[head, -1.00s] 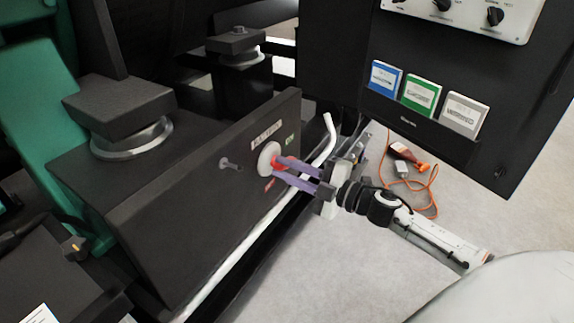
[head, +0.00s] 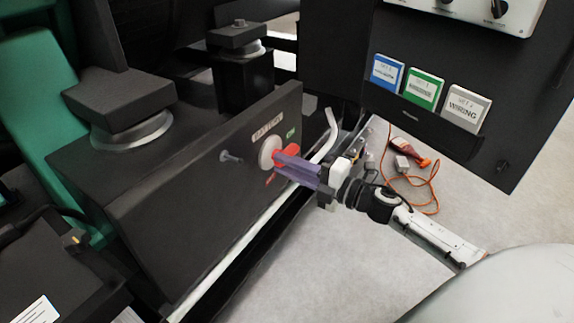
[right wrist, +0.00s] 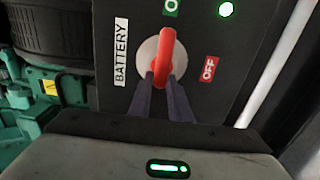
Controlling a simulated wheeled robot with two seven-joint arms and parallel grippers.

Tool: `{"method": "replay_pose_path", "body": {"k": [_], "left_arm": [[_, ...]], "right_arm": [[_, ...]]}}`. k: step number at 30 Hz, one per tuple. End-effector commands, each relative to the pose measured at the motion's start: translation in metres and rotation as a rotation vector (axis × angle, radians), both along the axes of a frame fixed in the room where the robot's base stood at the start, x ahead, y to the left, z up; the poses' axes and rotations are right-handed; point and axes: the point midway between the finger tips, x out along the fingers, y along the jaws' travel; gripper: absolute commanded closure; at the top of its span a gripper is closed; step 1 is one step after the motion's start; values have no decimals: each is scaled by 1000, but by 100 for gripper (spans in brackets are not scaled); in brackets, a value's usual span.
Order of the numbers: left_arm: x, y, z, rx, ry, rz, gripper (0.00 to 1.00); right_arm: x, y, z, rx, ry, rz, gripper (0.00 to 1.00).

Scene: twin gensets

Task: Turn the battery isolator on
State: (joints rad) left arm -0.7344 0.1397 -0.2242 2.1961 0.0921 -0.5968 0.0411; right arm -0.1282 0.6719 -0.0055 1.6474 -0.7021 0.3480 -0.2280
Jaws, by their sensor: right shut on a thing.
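The battery isolator's red handle (head: 286,151) sits on a pale round disc (head: 267,152) on a black panel. In the right wrist view the handle (right wrist: 164,52) points up toward a green label (right wrist: 171,7), only partly readable. The red OFF label (right wrist: 208,68) is to its right and the BATTERY label (right wrist: 121,52) to its left. My right gripper (head: 284,164), with purple fingers, is shut on the handle; in the wrist view its fingertips (right wrist: 161,82) flank the handle's lower end. My left gripper is not in view.
A small bolt-like knob (head: 231,156) sticks out left of the isolator. A white bent pipe (head: 329,125) runs just right of the panel. A green light (right wrist: 226,9) glows near the labels. A dark cabinet with coloured cards (head: 424,89) stands at right. An orange cable (head: 436,190) lies on the floor.

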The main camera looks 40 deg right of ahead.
Motion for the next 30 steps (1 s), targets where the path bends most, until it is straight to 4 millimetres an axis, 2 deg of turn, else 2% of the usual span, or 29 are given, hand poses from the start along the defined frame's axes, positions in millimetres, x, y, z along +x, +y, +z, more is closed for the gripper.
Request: {"method": "replay_pose_path", "body": {"k": [6,7,10,18,22,26,30], "left_arm": [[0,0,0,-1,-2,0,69],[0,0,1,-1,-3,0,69],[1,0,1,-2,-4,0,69],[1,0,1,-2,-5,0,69],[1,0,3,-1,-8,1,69],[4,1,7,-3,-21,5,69],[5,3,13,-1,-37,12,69]], "right_arm": [[0,0,-1,-7,0,0,100],[0,0,-1,-7,0,0,81],[0,0,-1,-6,1,0,64],[0,0,-1,-4,1,0,64],[-6,-2,-1,-2,2,0,64],[-23,-10,-1,-2,6,-1,64],[-49,-20,-1,-2,6,-1,64]]}}
